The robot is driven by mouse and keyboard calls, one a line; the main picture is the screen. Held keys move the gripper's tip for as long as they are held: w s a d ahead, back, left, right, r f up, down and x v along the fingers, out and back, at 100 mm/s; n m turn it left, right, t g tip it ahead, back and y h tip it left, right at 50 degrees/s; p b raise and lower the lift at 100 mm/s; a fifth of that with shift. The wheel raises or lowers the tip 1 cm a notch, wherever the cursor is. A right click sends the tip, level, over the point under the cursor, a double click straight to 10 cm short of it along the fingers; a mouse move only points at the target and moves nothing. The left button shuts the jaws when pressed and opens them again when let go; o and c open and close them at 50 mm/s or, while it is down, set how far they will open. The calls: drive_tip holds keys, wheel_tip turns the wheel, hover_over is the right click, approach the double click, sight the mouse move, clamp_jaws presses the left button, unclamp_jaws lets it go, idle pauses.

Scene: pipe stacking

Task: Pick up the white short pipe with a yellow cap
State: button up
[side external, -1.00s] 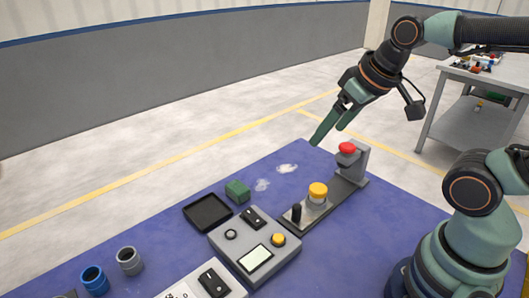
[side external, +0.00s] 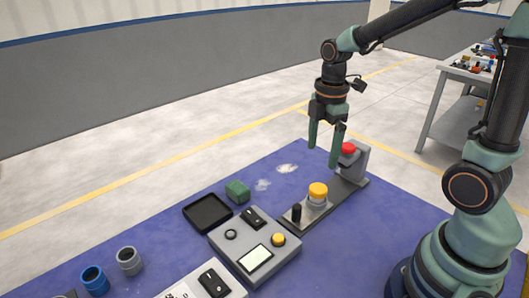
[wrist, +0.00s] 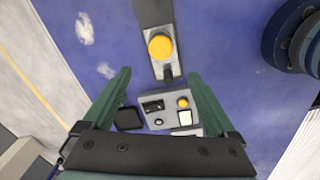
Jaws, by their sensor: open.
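The white short pipe with a yellow cap (side external: 317,195) stands upright on a dark grey stand near the middle of the blue table. Its yellow cap also shows from above in the wrist view (wrist: 160,46). My gripper (side external: 323,155) points down, open and empty, above the table and above the capped pipe's height. In the wrist view the two green fingers of my gripper (wrist: 158,73) are spread wide, with the cap a little beyond and between their tips. The gripper is not touching it.
The stand also carries a black knob (side external: 296,213) in front and a grey block with a red button (side external: 348,148) behind.

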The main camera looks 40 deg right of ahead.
drive_tip(key=f, duration=0.1)
hover_over(319, 187)
drive_tip(key=shift+n, duration=0.3)
drive_tip(key=f, duration=0.6)
drive_tip(key=shift+a+f, duration=0.3)
drive_tip(key=shift+a, duration=0.05)
drive_tip(key=shift+d+f, duration=0.15)
drive_tip(key=shift+f, duration=1.15)
drive_tip(key=shift+d+f, duration=0.1)
drive_tip(key=shift+f, duration=1.15)
clamp_jaws()
